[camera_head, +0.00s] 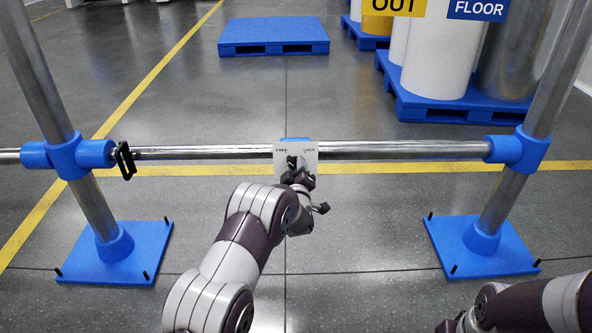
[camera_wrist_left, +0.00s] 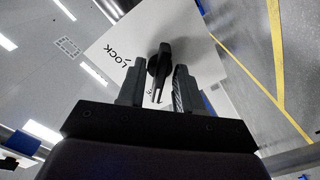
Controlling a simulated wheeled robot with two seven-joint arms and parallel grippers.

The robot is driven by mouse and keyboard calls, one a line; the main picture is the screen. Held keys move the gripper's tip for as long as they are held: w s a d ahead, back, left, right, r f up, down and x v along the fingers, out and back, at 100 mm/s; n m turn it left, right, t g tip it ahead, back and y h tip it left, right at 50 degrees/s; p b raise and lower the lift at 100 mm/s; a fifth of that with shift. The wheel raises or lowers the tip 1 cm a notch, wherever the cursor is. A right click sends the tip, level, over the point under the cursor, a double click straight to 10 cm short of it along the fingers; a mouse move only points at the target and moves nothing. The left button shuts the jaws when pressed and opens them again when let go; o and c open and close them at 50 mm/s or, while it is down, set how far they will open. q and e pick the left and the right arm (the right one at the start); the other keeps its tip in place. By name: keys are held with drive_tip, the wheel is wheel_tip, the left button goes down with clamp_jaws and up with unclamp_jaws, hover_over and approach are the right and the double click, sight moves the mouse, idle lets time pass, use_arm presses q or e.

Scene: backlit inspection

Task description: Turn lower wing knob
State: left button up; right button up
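A white plate (camera_head: 282,168) marked FREE and LOCK hangs on the middle of the metal crossbar. A dark wing knob (camera_head: 292,161) sits on it, mostly hidden behind my left gripper (camera_head: 300,174). In the left wrist view, the dark knob (camera_wrist_left: 160,60) stands out from the white plate (camera_wrist_left: 194,28), its wing pointing towards the gripper. My left gripper (camera_wrist_left: 159,72) is open, with one finger on each side of the wing. Whether either finger touches it I cannot tell. My right gripper (camera_head: 460,323) is only partly in view at the bottom right, away from the crossbar.
The crossbar (camera_head: 400,149) runs between two metal posts on blue bases (camera_head: 480,248). A black handle (camera_head: 124,160) sits near the left blue joint (camera_head: 68,155). An empty blue pallet (camera_head: 272,35) and a loaded one lie behind. The floor around is clear.

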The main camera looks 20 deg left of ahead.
use_arm(q)
clamp_jaws()
drive_tip(key=shift+m, duration=0.3)
drive_tip(key=shift+m+p, duration=3.45)
drive_tip(key=shift+m, duration=5.15)
drive_tip(key=shift+o, duration=1)
unclamp_jaws()
